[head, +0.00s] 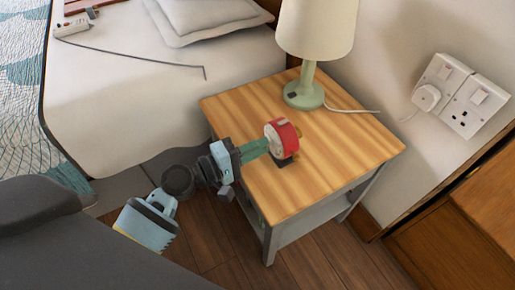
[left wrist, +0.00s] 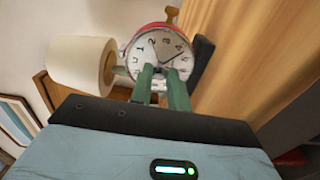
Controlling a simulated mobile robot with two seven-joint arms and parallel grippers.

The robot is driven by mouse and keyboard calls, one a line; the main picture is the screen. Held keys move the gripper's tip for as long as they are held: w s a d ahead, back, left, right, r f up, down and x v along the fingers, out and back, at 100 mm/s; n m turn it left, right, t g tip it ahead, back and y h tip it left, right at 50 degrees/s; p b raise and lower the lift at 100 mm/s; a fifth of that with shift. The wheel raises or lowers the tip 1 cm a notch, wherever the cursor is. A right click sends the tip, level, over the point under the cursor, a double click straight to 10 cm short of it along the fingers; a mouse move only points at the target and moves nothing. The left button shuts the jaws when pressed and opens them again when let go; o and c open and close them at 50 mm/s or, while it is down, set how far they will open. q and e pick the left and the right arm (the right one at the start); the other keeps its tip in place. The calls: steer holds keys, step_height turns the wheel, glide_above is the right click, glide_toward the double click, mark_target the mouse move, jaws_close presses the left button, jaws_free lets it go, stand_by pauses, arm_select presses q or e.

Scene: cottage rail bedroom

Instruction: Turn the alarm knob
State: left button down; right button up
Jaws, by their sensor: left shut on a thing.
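A red alarm clock (head: 282,137) with a pale face stands on a small black base near the edge of the wooden bedside table (head: 330,170). In the left wrist view the clock face (left wrist: 147,50) shows large, appearing rotated, with dark numerals and hands. My left gripper (head: 264,146) reaches in from the left with its green fingers at the clock's front. In the left wrist view its fingertips (left wrist: 161,72) are at the lower part of the face, shut on the small alarm knob, which the fingers mostly hide. My right gripper is out of view.
A green lamp (head: 305,92) with a cream shade stands behind the clock, its cord running to the right. Wall sockets (head: 462,95) are at the right. A bed (head: 140,90) is at the left. The right part of the tabletop is clear.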

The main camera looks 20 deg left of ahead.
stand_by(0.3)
arm_select(q)
steer(key=c, duration=1.3)
jaws_free()
steer(key=shift+c, duration=0.2)
steer(key=v, duration=0.7)
steer(key=shift+s+a+b, duration=0.25)
steer(key=shift+s+b, duration=0.1)
steer(key=shift+b, duration=0.05)
